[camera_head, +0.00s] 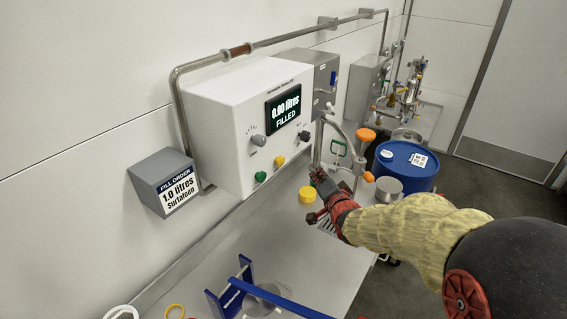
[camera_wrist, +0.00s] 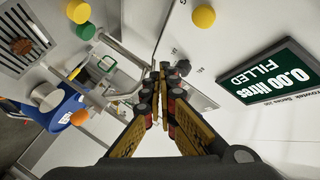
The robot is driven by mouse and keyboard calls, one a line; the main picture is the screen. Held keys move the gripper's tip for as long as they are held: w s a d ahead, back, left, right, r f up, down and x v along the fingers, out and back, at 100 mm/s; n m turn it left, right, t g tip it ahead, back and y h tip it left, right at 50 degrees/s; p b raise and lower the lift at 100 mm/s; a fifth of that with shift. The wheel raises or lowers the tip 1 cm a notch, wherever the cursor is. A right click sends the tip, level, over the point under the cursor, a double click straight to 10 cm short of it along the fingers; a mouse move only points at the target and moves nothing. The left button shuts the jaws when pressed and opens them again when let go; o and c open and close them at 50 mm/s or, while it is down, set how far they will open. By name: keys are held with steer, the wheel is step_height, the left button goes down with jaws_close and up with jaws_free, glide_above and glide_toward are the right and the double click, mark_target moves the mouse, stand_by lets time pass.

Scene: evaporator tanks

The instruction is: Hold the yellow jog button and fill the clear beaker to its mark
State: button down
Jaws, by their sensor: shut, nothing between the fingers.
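The yellow jog button (camera_head: 279,161) is on the lower front of the white control box (camera_head: 215,125), between a green button (camera_head: 261,177) and a dark knob (camera_head: 303,136). In the wrist view, a yellow button (camera_wrist: 204,16) shows at the top on the white panel. My gripper (camera_head: 318,174) is shut and empty, right of and below the yellow button and apart from it. In the wrist view the closed fingertips (camera_wrist: 165,70) point toward the panel edge. The display (camera_head: 283,106) reads 0.00 litres, FILLED. I cannot make out the clear beaker for certain.
A grey sign (camera_head: 162,183) reads 1.0 litres Surfateen. A yellow round thing (camera_head: 307,195) sits on the bench behind my gripper. A drip grate (camera_wrist: 22,33) shows in the wrist view. A blue drum (camera_head: 405,165) stands right; a blue frame (camera_head: 232,290) is in front.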

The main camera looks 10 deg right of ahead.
mark_target(280, 161)
steer(key=shift+a+r, duration=0.1)
steer(key=shift+r, duration=0.1)
stand_by(0.3)
steer(key=w+a, duration=0.6)
steer(key=shift+w, duration=0.15)
stand_by(0.3)
steer(key=shift+a+b, duration=0.15)
steer(key=shift+b, duration=0.2)
stand_by(1.0)
steer(key=shift+w+a, duration=0.2)
steer(key=shift+w, duration=0.05)
steer(key=shift+w+a+b, duration=0.4)
steer(key=shift+a+b, duration=0.05)
steer(key=shift+b, duration=0.05)
stand_by(0.9)
steer(key=shift+s+d, duration=0.1)
steer(key=shift+d, duration=0.05)
stand_by(0.7)
steer(key=shift+s+d+b, duration=0.55)
